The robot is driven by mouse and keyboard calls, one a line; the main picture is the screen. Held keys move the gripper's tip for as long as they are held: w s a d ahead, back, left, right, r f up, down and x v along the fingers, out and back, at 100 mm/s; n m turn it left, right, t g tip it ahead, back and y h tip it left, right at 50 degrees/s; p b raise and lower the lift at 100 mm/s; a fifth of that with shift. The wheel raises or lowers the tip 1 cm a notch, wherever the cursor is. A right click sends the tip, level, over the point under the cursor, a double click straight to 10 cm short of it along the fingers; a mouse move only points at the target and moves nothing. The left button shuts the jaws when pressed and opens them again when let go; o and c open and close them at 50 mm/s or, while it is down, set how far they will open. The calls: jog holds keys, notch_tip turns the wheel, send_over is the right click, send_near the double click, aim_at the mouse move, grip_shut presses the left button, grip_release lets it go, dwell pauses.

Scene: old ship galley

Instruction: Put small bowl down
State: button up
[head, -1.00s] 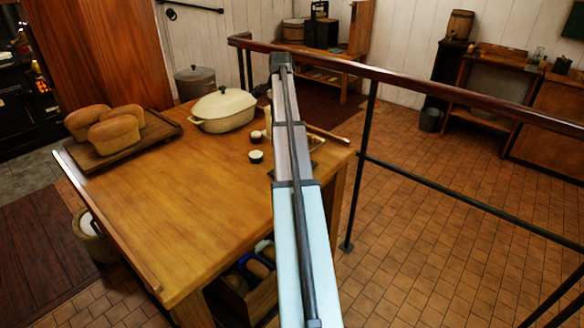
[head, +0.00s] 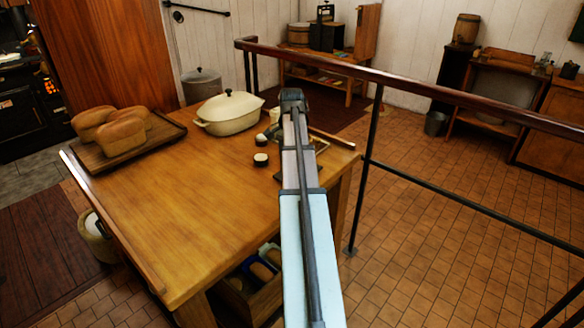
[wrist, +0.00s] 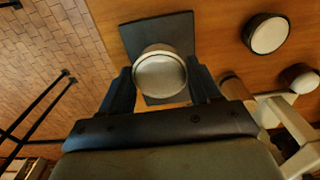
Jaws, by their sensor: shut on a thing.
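In the wrist view my gripper (wrist: 160,84) is shut on a small bowl (wrist: 160,72), pale on its round face with a darker rim, one finger on each side. The bowl is over a dark flat slab (wrist: 183,36) on the wooden table (head: 195,215). I cannot tell whether it touches the slab. In the head view my own arm hides the gripper and the held bowl.
Two similar small dark-sided, pale-topped bowls (wrist: 268,34) (wrist: 299,78) stand to the right in the wrist view. A cream lidded pot (head: 230,116) and a board of loaves (head: 122,135) stand farther back. A railing (head: 440,89) runs behind; the near tabletop is clear.

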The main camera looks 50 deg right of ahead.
jog(key=shift+f, duration=2.15)
jog(key=shift+f, duration=0.1)
jog(key=o, duration=1.1)
notch_tip(320, 180, up, 12)
jog(key=shift+r, duration=0.15)
